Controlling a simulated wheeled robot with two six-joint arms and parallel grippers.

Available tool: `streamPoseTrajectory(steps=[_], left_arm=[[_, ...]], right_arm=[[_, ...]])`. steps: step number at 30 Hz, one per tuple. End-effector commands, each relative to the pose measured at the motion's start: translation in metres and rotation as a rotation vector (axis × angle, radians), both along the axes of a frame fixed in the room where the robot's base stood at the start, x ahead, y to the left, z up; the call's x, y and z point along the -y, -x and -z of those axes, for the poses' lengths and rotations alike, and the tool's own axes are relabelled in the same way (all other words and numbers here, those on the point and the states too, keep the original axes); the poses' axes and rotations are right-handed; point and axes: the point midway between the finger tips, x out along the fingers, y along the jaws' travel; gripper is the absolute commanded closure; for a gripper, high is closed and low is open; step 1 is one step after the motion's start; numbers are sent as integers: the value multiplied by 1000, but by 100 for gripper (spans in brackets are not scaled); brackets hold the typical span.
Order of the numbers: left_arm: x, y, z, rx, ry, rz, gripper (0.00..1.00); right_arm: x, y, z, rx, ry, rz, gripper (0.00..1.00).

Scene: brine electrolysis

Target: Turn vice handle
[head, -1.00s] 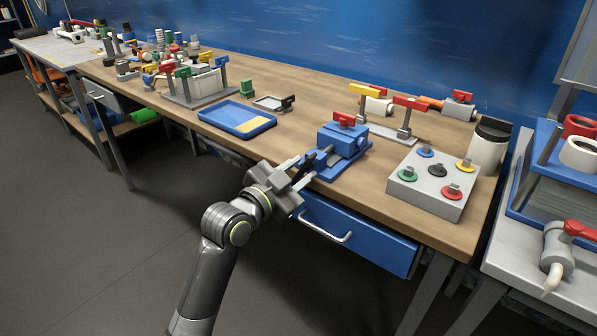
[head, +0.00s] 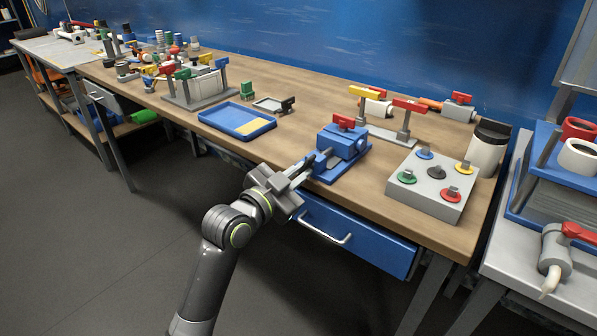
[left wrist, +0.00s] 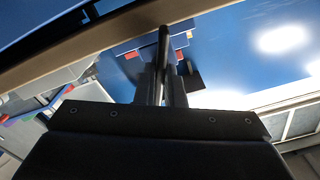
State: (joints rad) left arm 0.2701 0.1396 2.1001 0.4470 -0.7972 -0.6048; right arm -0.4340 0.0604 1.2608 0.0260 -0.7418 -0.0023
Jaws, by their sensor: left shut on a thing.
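The blue vice (head: 343,148) with a red lever (head: 344,120) on top stands at the front edge of the workbench, in the head view. Its handle is at the front end, mostly hidden by my left gripper (head: 303,170). The left fingers are shut on the handle. In the left wrist view a dark rod, the handle (left wrist: 163,45), runs up between the two fingers (left wrist: 162,85). My right gripper is not in view.
A blue tray (head: 222,112) lies left of the vice on the bench (head: 290,132). A grey box with several coloured knobs (head: 408,190) stands to the right. A drawer (head: 375,248) with a metal handle sits below the bench edge.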

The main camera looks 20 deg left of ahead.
Motion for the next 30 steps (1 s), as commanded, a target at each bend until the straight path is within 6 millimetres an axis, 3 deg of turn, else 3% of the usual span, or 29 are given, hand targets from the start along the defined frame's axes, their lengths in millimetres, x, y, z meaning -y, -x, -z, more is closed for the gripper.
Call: streamPoseTrajectory(steps=[11, 30], left_arm=[[0, 0, -3, -72, 188, 1, 100], [-2, -1, -3, -259, 703, -1, 100]], right_arm=[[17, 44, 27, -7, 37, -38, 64], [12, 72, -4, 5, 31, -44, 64]])
